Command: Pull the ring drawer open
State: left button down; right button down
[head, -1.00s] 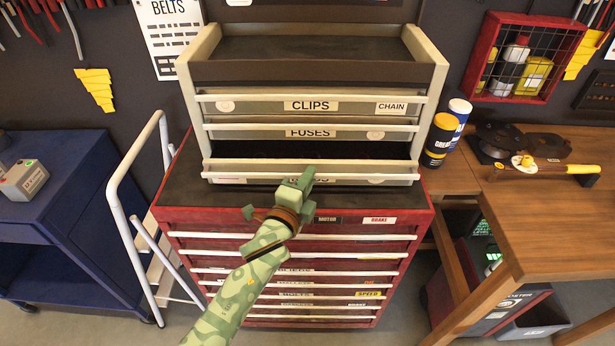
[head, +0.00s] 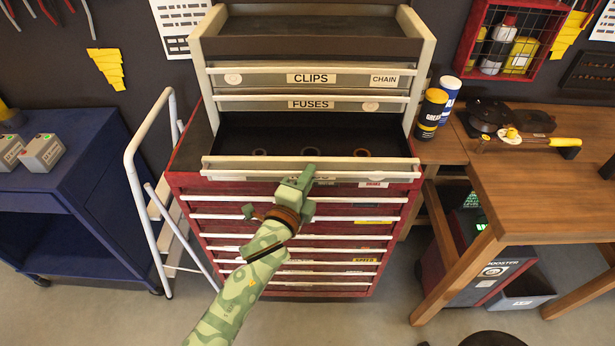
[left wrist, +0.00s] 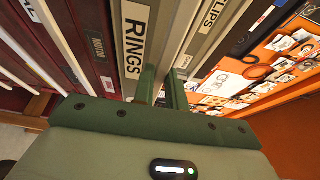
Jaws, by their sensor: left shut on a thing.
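The ring drawer (head: 240,170) is the lowest of the drawers in the top chest and stands pulled out, with several small rings showing on its dark floor. Its front carries a pale bar handle (head: 250,160); the label is mostly hidden behind my gripper in the head view. In the left wrist view the "RINGS" label (left wrist: 134,45) is readable on the drawer front. My right gripper is not in view.
The clips drawer (head: 285,78) and fuses drawer (head: 345,104) above are shut. A red cabinet (head: 180,180) stands below. A white step ladder (head: 135,180) and blue cart (head: 60,185) are left; a wooden bench (head: 540,185) is right. Floor in front is clear near the cabinet.

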pick_arm(q)
jog(key=c, duration=1.4)
grip_release()
jog(key=shift+c, duration=0.2)
jog(key=v, duration=1.6)
jog(key=shift+s, duration=0.15)
